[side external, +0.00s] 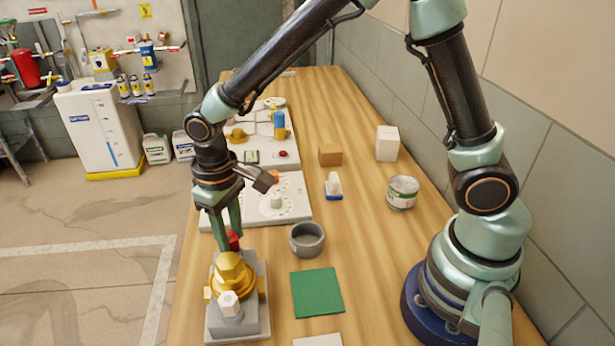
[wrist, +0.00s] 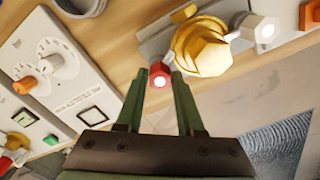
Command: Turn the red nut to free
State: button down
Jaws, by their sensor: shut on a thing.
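The red nut (side external: 233,241) sits at the far end of the grey fixture (side external: 254,322), just behind the yellow hex valve body (side external: 231,270). In the wrist view the red nut (wrist: 160,75) lies between my two green fingertips. My gripper (side external: 229,233) points down and is shut on the red nut; the fingers hide part of it in the side view. A white hex nut (side external: 229,303) stands at the near end of the same fixture. I cannot read any mark for free or locked.
A white dial panel (side external: 295,190) lies behind the fixture, with another panel (side external: 305,150) farther back. A grey cup (side external: 307,238) and a green mat (side external: 317,293) are to the right. A can (side external: 402,192) and small boxes stand farther right.

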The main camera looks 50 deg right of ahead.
aim_at(230, 237)
jog(key=n, duration=0.5)
jog(key=shift+r+n, duration=0.1)
jog(key=shift+n, duration=0.2)
jog(key=n, duration=0.4)
jog(key=shift+w+n, duration=0.1)
jog(key=shift+n, duration=0.3)
jog(key=shift+a, duration=0.1)
jog(key=c, duration=0.5)
grip_release()
notch_tip(230, 237, up, 12)
jog(key=shift+r, duration=0.1)
